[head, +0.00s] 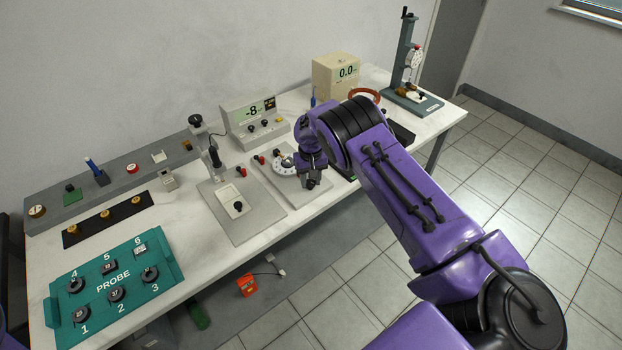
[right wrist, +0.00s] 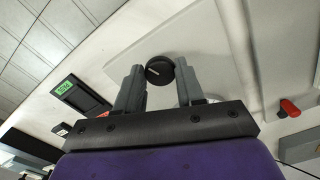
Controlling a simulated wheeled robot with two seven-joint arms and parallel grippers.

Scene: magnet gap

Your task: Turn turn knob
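The turn knob (right wrist: 160,70) is a round black knob with a pale pointer line, on a light plate in the right wrist view. My right gripper (right wrist: 160,76) is open, with one grey finger on each side of the knob. A small gap shows between the knob and the fingers; I cannot tell how far above it they are. In the head view my right gripper (head: 312,182) is over the front right of a light plate (head: 267,178) with a white dial (head: 285,165), and hides the knob there. My left gripper is not in view.
A meter reading -8 (head: 252,112) stands behind the plate. To its left is another plate with a black-handled post (head: 214,155). A teal PROBE panel (head: 113,287) lies at the front left. A red plug-like part (right wrist: 289,108) is to the right in the wrist view.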

